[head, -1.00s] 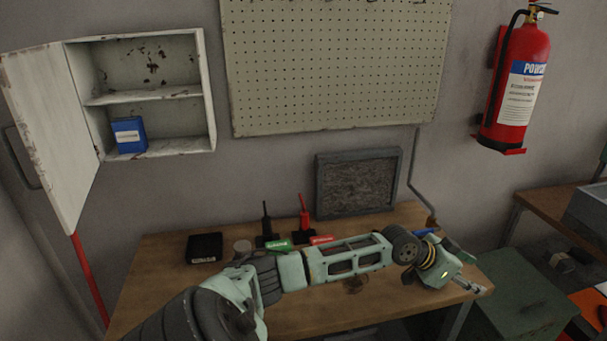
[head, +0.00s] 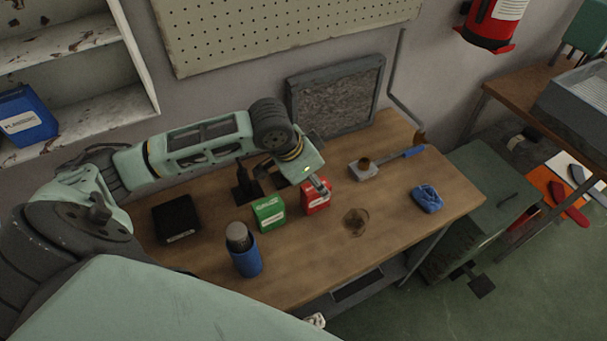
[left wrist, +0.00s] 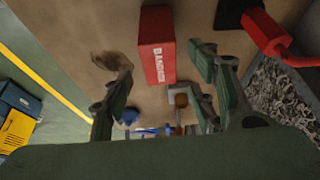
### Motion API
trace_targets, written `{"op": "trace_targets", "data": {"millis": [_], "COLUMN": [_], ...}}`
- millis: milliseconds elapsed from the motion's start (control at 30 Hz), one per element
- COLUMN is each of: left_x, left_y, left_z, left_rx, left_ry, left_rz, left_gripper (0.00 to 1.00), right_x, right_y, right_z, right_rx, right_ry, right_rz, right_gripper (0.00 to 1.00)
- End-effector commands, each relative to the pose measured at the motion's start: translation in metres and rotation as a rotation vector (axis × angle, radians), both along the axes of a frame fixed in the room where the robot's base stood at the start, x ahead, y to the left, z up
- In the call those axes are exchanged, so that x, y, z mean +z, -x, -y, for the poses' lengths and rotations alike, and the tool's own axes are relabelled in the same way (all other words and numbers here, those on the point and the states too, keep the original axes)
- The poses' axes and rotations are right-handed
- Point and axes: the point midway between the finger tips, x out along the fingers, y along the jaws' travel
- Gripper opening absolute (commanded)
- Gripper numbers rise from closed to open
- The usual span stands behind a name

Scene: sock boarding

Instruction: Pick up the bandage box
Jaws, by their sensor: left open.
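The bandage box (head: 315,199) is a small red box standing on the wooden workbench, beside a green box. In the left wrist view the red box (left wrist: 157,48) shows its white BANDAGE lettering. My left gripper (head: 322,187) is above and close to the red box, partly covering it in the head view. In the left wrist view my left gripper (left wrist: 160,85) is open and empty, with the box between and beyond its fingers. My right gripper is not in view.
The green box (head: 268,213) stands just left of the red box. A blue cylinder (head: 246,261), a black box (head: 176,219), a blue cloth-like item (head: 427,199) and a blue-handled tool (head: 385,162) are on the workbench (head: 300,262).

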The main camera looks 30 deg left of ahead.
Motion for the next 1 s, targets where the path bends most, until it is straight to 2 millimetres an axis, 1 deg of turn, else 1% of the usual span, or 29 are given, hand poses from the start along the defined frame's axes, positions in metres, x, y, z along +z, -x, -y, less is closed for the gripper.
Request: {"op": "trace_targets", "data": {"millis": [33,133,367,500,600,700,933,1000], "left_x": [-0.005,-0.014,-0.037,-0.056,-0.069,-0.076,-0.077,-0.077], "left_y": [0.006,0.007,-0.004,-0.014,-0.018,-0.020,-0.021,-0.021], "left_z": [0.003,0.005,0.009,0.012,0.015,0.015,0.015,0.015], "left_rx": [-0.012,-0.017,-0.016,-0.016,-0.016,-0.017,-0.018,-0.018], "left_ry": [-0.007,-0.013,-0.012,-0.012,-0.012,-0.013,-0.013,-0.013], "left_rz": [-0.016,-0.026,-0.024,-0.025,-0.024,-0.022,-0.021,-0.021], "left_gripper": [0.53,0.53,0.53,0.53,0.53,0.53,0.53,0.47], "right_x": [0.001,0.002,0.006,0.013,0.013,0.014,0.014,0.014], "right_y": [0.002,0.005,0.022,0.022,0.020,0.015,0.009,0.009], "right_z": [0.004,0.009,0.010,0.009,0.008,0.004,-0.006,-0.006], "right_rx": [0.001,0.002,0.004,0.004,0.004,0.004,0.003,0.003], "right_ry": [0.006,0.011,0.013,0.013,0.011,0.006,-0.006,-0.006], "right_rz": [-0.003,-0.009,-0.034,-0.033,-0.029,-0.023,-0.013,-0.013], "right_gripper": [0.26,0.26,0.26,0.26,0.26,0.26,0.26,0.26]}}
